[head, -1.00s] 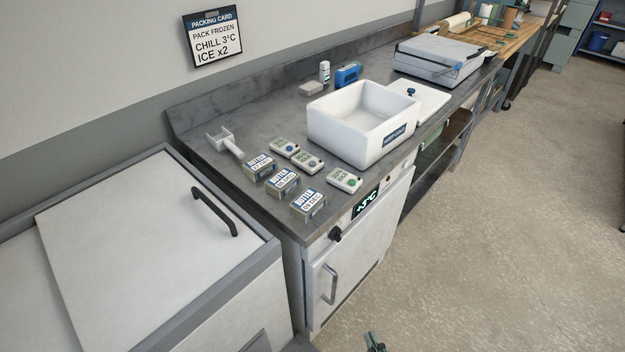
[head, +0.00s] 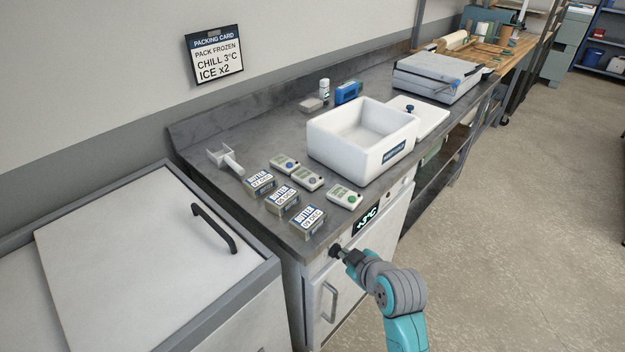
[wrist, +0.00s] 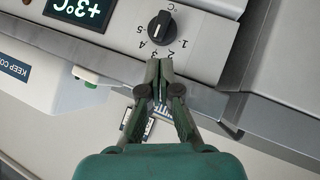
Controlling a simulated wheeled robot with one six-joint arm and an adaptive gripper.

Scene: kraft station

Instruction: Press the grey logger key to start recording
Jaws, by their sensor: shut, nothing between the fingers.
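Three small pale loggers lie on the grey counter. The middle logger (head: 300,177) carries the grey key (head: 312,181). The logger behind it (head: 278,160) has a blue key, and the front logger (head: 337,192) has a green key. My gripper (head: 341,254) is at the cooler's front panel, below the counter edge and close to the black dial (head: 334,248). In the wrist view, my gripper (wrist: 160,68) is shut and empty, with its tips just short of the dial (wrist: 160,25). The grey key cannot be made out in the wrist view.
Several butter packs (head: 282,199) stand left of the loggers, near the counter's front edge. A white box (head: 345,152) stands right of them, its lid (head: 432,117) beyond. The cooler display (wrist: 80,12) reads +3°C. A white scoop-like item (head: 227,160) lies at left.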

